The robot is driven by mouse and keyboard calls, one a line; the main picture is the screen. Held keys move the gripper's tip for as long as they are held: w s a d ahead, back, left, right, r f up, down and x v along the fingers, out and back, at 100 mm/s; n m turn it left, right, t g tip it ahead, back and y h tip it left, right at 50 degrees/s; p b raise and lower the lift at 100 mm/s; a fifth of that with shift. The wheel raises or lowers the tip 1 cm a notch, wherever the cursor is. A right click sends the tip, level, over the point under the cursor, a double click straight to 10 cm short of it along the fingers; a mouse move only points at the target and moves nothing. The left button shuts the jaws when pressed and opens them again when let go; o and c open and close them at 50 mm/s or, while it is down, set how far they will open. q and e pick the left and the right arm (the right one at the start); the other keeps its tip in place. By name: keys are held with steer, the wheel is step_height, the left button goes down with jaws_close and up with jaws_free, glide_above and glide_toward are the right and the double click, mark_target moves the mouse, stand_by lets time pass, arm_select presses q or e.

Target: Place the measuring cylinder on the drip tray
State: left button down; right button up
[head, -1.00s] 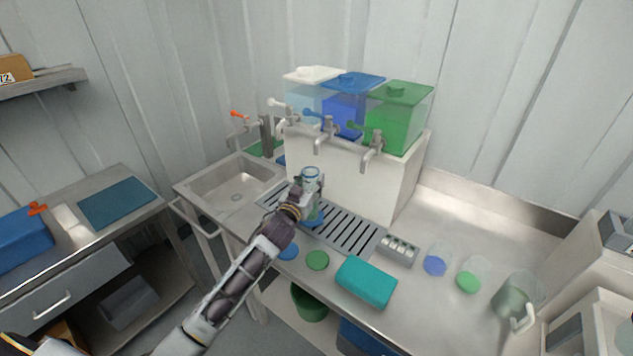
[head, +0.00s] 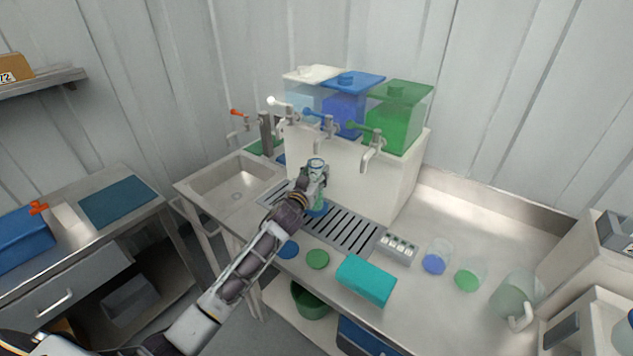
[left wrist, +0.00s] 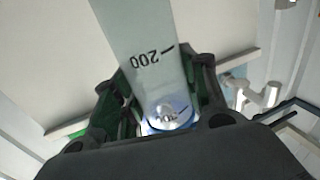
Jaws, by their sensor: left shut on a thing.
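I cannot tell whether the base touches the tray's slats. My right gripper is not in view.
White, blue and green tanks (head: 400,115) with taps (head: 371,150) stand on a white block behind the tray. A sink (head: 230,188) lies left. A teal block (head: 366,280), a small rack (head: 397,248) and beakers (head: 468,277) are to the right. Green and blue discs (head: 318,259) lie in front.

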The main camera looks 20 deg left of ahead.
arm_select(q)
steer(key=shift+w, duration=0.25)
steer(key=shift+f, duration=1.9)
steer(key=c, duration=0.8)
jaws_free()
steer(key=shift+s+r, duration=0.1)
steer(key=shift+r, duration=0.05)
steer(key=shift+s+a+b, duration=0.15)
steer(key=shift+s+b, duration=0.05)
steer(key=shift+s, duration=1.8)
steer(key=shift+s+a+b, duration=0.15)
steer(key=shift+s+a, duration=0.05)
steer(key=shift+s, duration=1.75)
steer(key=shift+s+a+b, duration=0.15)
steer(key=shift+s+b, duration=0.05)
steer(key=shift+s, duration=1.8)
